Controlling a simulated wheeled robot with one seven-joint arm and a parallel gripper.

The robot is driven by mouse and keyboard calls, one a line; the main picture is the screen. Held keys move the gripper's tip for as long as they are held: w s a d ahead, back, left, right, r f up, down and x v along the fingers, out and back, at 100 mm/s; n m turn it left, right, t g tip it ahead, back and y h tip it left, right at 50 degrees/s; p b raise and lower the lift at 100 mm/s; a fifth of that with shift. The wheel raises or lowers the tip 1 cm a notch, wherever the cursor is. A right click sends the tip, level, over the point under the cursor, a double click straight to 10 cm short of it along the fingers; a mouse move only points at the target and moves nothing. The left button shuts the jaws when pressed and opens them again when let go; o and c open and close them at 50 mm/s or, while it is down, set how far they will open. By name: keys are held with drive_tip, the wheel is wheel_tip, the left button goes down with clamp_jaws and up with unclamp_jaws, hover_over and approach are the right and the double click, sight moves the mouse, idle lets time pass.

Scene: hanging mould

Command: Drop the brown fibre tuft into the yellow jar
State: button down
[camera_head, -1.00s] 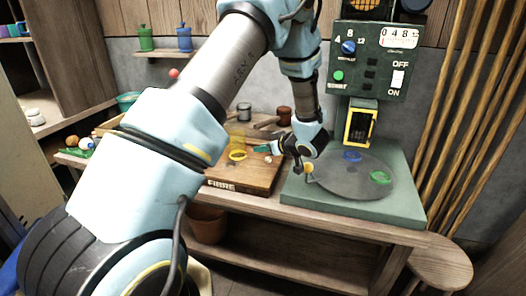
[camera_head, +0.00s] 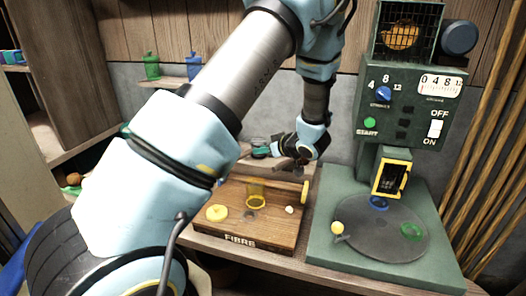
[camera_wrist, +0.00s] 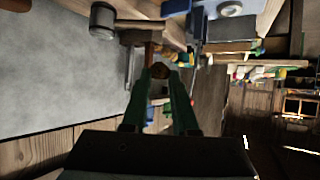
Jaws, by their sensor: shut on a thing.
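The see-through yellow jar (camera_head: 256,196) stands upright on the wooden board marked FIBRE (camera_head: 240,238). In the wrist view my gripper (camera_wrist: 160,80) has its green fingers closed on a small brown thing at their tips, which looks like the brown fibre tuft (camera_wrist: 160,70). In the head view my gripper (camera_head: 278,151) is behind and above the jar, a little to its right in the picture. The tuft cannot be told apart there from the dark brown clutter behind the fingers.
A yellow round lid (camera_head: 217,212) and a small pale piece (camera_head: 290,209) lie on the board.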

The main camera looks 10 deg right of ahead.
wheel_tip(320, 180, down, 6)
drive_tip(key=b, duration=0.4)
drive_tip(key=shift+r+b, duration=0.15)
drive_tip(key=shift+b, duration=0.25)
drive_tip(key=c, duration=0.6)
unclamp_jaws()
